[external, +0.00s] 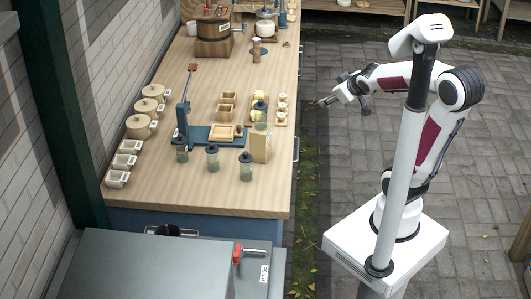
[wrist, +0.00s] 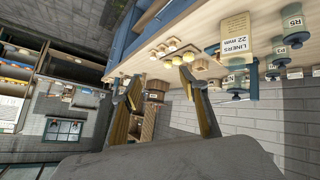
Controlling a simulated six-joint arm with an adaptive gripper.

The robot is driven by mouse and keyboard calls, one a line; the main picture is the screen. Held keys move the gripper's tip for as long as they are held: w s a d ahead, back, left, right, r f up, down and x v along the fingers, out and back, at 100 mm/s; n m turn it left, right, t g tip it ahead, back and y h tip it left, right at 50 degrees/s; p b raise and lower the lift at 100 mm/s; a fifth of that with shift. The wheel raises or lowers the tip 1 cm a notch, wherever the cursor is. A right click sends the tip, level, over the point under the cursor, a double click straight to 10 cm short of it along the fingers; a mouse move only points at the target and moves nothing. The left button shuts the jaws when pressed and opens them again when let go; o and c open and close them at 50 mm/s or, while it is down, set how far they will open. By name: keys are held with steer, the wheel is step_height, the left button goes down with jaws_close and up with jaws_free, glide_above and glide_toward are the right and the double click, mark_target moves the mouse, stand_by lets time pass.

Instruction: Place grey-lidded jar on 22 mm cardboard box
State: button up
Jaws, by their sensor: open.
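The 22 mm cardboard box (external: 261,147) stands upright near the right edge of the bench. Its label shows upside down in the wrist view (wrist: 235,40). Three grey-lidded jars stand along the near part of the bench: a left one (external: 181,151), a middle one (external: 213,160) and a right one (external: 246,169), just left of the box. One jar (wrist: 294,24) shows a label that looks like R5. My gripper (external: 322,102) is open and empty, off the bench's right side, apart from box and jars; its fingers frame the wrist view (wrist: 161,82).
A blue lever press (external: 184,115) with a wooden tray (external: 222,131) stands behind the jars. Lidded pots (external: 139,127) and small white bins (external: 118,179) line the wall side. Small wooden boxes (external: 227,103) sit mid-bench. The bench's front strip is clear.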

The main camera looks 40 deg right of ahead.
steer(key=s+a+g+y, duration=0.1)
steer(key=s+a, duration=0.3)
steer(key=s, duration=0.4)
steer(key=s+a+f+m+g+y, duration=0.1)
steer(key=s+a, duration=0.3)
steer(key=s, duration=0.4)
steer(key=shift+s+a+m+g+y, duration=0.3)
steer(key=shift+s+a+g+y, duration=0.1)
steer(key=shift+g, duration=0.5)
steer(key=shift+f, duration=0.1)
